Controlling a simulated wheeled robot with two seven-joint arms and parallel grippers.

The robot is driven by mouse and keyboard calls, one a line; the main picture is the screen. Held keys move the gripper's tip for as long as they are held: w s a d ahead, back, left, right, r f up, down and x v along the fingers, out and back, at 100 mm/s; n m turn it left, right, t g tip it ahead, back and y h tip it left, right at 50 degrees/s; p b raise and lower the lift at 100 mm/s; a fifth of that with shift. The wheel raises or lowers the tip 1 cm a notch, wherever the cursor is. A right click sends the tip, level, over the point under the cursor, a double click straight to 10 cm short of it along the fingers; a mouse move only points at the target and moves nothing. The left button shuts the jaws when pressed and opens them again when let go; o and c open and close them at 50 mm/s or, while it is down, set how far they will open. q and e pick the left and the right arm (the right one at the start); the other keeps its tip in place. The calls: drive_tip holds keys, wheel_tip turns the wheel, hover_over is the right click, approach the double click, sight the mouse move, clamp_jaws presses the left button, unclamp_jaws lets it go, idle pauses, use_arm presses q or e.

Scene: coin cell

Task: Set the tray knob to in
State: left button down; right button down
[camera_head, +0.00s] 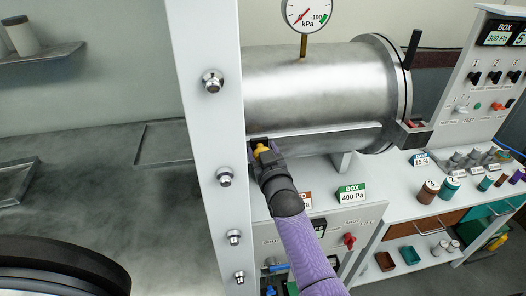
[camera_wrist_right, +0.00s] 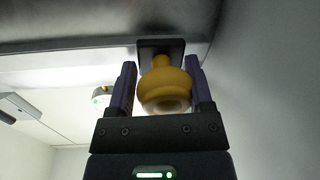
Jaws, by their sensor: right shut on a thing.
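The tray knob (camera_wrist_right: 165,88) is a rounded yellow knob on a short stem, fixed to a dark square plate (camera_wrist_right: 161,48) in the right wrist view. In the head view the knob (camera_head: 262,149) shows as a small yellow spot under the steel cylinder (camera_head: 315,95), beside the white post. My right gripper (camera_wrist_right: 163,85) has one finger on each side of the knob and is shut on it. The right gripper (camera_head: 262,155) also shows in the head view at the end of my purple arm. My left gripper is not in view.
A white bolted post (camera_head: 208,130) stands just left of my right gripper. A pressure gauge (camera_head: 306,12) sits on top of the cylinder. A control panel (camera_head: 490,75) and several small jars are at the right. A cabinet front with a red handle (camera_head: 349,240) lies below.

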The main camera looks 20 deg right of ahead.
drive_tip(key=shift+c, duration=0.7)
unclamp_jaws()
drive_tip(key=s+a+p, duration=0.1)
drive_tip(key=s, duration=0.8)
drive_tip(key=shift+s+a, duration=0.2)
drive_tip(key=shift+s, duration=0.2)
drive_tip(key=shift+f, duration=0.1)
